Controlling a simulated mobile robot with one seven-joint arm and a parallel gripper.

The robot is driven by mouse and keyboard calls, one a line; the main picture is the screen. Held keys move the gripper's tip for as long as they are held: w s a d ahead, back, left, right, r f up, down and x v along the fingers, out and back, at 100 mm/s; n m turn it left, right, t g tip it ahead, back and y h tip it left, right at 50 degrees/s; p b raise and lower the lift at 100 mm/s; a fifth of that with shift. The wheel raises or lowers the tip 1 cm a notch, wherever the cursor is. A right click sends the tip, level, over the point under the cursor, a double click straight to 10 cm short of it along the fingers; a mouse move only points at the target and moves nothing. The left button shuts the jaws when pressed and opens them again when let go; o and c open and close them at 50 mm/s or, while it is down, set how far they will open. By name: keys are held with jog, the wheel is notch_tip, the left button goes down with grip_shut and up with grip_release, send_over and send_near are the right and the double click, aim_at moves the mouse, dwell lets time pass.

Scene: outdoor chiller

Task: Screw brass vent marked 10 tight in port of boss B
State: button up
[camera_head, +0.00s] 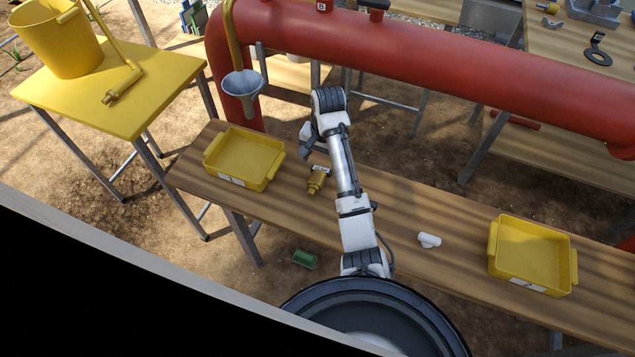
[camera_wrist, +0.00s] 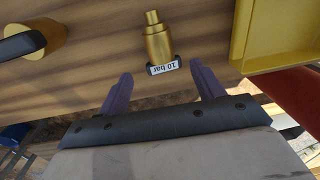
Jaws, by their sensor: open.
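A brass vent (camera_wrist: 157,42) labelled "10 bar" is on the wooden bench in the wrist view. It also shows in the head view as a small brass piece (camera_head: 317,184), right of a yellow tray. My gripper (camera_wrist: 158,71) is open, with its two dark fingers spread on either side of the vent's labelled end and apart from it. In the head view my gripper (camera_head: 307,142) is above the bench, partly hidden by my arm. A tag marked B (camera_head: 323,6) shows on the red pipe at the top edge; its port cannot be made out.
The red pipe (camera_head: 450,50) runs behind the bench (camera_head: 400,205). Yellow trays stand at left (camera_head: 268,180) and right (camera_head: 570,262). A white fitting (camera_head: 429,240) lies between. Another brass piece with a black handle (camera_wrist: 35,38) is left in the wrist view.

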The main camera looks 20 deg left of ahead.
jog(key=shift+a+f+b, duration=0.15)
jog(key=shift+f+b, duration=0.8)
jog(key=shift+f, duration=0.7)
jog(key=shift+s+a+f, duration=0.1)
jog(key=shift+s+f, duration=0.05)
jog(key=shift+f, duration=1.05)
jog(key=shift+s+a+f, duration=0.1)
jog(key=shift+s+f, duration=0.05)
jog(key=shift+f, duration=1)
jog(key=c, duration=1.2)
jog(key=shift+r, duration=0.15)
jog(key=shift+r, duration=0.55)
notch_tip(320, 180, up, 19)
jog(key=p, duration=0.5)
jog(key=shift+f, duration=0.15)
